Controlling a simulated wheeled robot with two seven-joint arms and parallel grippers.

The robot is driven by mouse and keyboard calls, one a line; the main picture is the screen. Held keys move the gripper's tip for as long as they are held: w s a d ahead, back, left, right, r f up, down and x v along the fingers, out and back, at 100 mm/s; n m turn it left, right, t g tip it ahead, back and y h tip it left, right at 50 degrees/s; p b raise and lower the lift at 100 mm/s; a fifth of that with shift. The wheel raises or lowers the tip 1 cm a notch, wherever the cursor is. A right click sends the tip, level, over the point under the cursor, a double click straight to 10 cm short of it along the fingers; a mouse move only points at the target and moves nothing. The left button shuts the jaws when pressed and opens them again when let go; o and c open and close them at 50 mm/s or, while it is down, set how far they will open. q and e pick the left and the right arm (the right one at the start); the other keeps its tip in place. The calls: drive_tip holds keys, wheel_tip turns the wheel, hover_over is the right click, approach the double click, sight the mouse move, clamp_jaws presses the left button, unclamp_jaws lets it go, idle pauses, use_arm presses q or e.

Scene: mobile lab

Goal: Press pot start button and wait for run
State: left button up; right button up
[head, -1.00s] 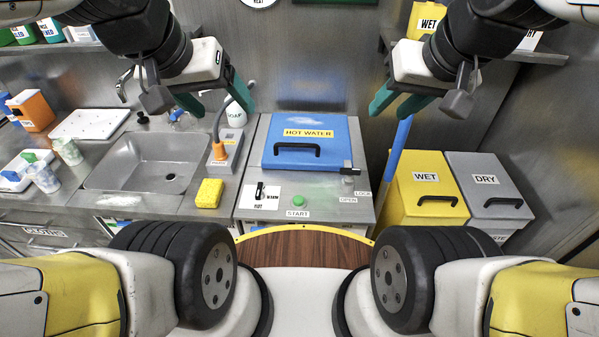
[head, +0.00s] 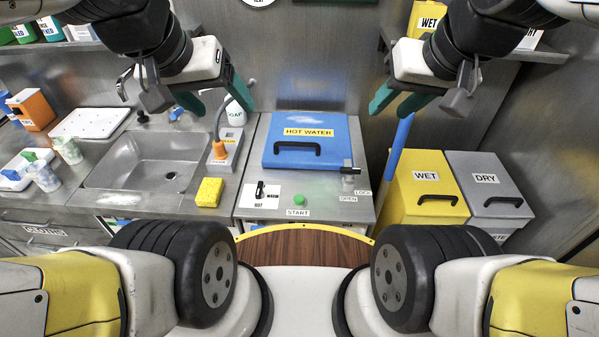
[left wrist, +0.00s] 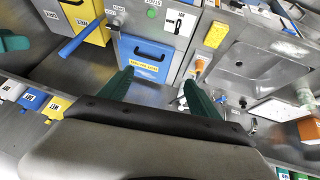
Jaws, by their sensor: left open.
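The pot is a steel unit with a blue lid (head: 311,141) labelled HOT WATER, and the lid lies shut. Its green start button (head: 299,200) sits on the front panel above a START label; the button also shows in the left wrist view (left wrist: 152,13). A black selector switch (head: 260,191) is left of the button. My left gripper (head: 217,104) is open and empty, raised up and left of the pot; its green fingers show in the left wrist view (left wrist: 152,90). My right gripper (head: 404,106) has its green fingers apart, empty, raised right of the pot.
A sink (head: 147,162) and a yellow sponge (head: 209,192) are left of the pot. An orange-topped device (head: 220,150) stands close beside it.

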use_arm(q)
clamp_jaws()
idle(1.5)
